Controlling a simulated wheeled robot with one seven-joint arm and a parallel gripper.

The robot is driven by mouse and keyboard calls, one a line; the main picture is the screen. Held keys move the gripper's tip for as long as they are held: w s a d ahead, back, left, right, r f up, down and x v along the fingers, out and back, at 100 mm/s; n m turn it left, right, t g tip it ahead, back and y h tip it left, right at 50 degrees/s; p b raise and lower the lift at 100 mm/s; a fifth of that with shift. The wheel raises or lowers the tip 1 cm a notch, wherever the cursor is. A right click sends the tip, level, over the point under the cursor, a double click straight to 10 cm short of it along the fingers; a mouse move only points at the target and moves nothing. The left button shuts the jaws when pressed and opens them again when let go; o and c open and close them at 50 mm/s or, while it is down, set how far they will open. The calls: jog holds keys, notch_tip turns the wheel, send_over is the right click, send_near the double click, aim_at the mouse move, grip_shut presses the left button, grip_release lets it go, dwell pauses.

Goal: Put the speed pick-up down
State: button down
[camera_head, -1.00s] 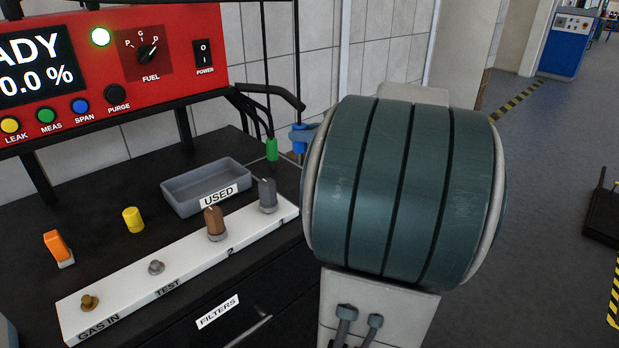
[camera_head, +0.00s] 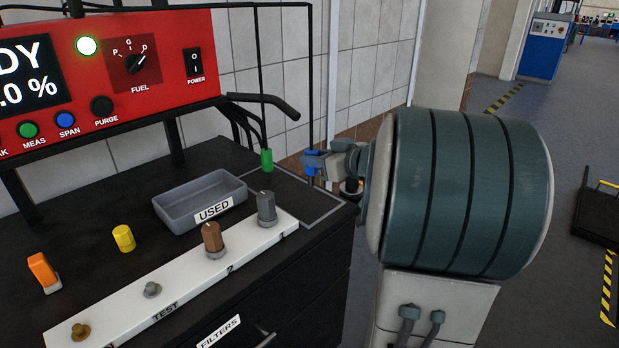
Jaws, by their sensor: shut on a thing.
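My gripper (camera_head: 316,160) is at the right end of the black bench, beyond the bench's right back corner in the picture, with my large arm link to its right. It is shut on a small blue piece, which I take to be the speed pick-up (camera_head: 312,158). The piece appears upright and its lower end shows below the jaws. A thin grey outline (camera_head: 325,216) marks an area on the bench top at its right corner. The blue piece shows above this area in the picture; I cannot tell its height over the bench.
A green-tipped lead (camera_head: 267,160) stands left of my gripper. A grey USED tray (camera_head: 180,208), a yellow cap (camera_head: 123,238) and a white filter strip (camera_head: 180,290) with knobs lie on the bench. A red analyser (camera_head: 110,80) stands behind. A black rail (camera_head: 265,102) juts out nearby.

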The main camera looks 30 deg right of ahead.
aim_at(311, 177)
jog(key=shift+w+a+f, duration=0.5)
jog(key=shift+w+a, duration=0.05)
jog(key=shift+w, duration=0.05)
jog(key=shift+f+b, duration=0.3)
jog(key=shift+f, duration=1.7)
jog(key=shift+f, duration=0.15)
jog(key=c, duration=1.1)
grip_release()
jog(key=shift+c, duration=0.2)
jog(key=shift+r, duration=0.3)
jog(key=v, duration=1.2)
jog(key=shift+f, duration=0.15)
